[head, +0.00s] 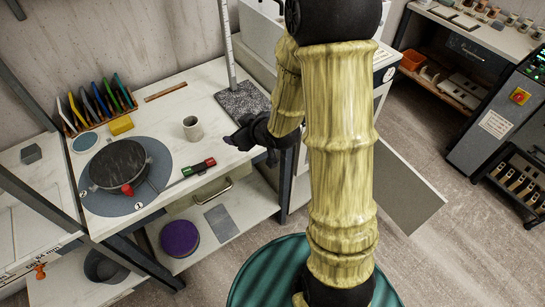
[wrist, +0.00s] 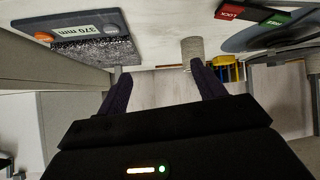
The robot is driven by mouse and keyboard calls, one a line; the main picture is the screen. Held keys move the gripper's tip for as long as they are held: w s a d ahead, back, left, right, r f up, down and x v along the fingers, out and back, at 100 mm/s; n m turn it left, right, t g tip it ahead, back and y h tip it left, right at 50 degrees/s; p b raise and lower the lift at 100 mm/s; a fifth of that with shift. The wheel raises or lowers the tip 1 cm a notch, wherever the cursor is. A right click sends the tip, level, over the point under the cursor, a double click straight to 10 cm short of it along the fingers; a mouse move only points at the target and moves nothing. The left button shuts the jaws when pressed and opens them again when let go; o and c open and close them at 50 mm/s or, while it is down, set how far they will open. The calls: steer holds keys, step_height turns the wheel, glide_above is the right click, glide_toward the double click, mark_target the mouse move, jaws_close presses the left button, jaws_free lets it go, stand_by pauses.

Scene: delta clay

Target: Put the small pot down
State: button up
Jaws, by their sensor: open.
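The small pot (head: 193,128) is a pale grey cylinder standing upright on the white worktop (head: 190,95). My gripper (head: 232,140) is just to its right in the head view, with a visible gap between them. In the wrist view the scene appears upside down, and the pot (wrist: 192,48) shows beyond the tip of the right-hand finger. The two dark fingers (wrist: 161,70) are spread apart with nothing between them. Part of the gripper is hidden by my arm in the head view.
A round dark turntable (head: 118,165) on a grey mat lies left of the pot. A green and red block (head: 198,167) lies in front of it, and a yellow block (head: 120,125) behind left. A speckled slab with a post (head: 242,102) stands right of it.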

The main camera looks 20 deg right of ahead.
steer(key=s+d+r+m+g+h, duration=0.2)
steer(key=s+m+g, duration=0.1)
steer(key=s, duration=0.5)
steer(key=s+d+r+m+g+h, duration=0.1)
steer(key=s+d+m+g+h, duration=0.1)
steer(key=s, duration=0.6)
steer(key=shift+s+d+r+m+g, duration=0.15)
steer(key=shift+d+r+m+g, duration=0.35)
steer(key=shift+g, duration=0.5)
steer(key=p+v, duration=0.2)
steer(key=w+p+v, duration=0.1)
steer(key=p+v, duration=0.2)
steer(key=shift+r+p, duration=0.35)
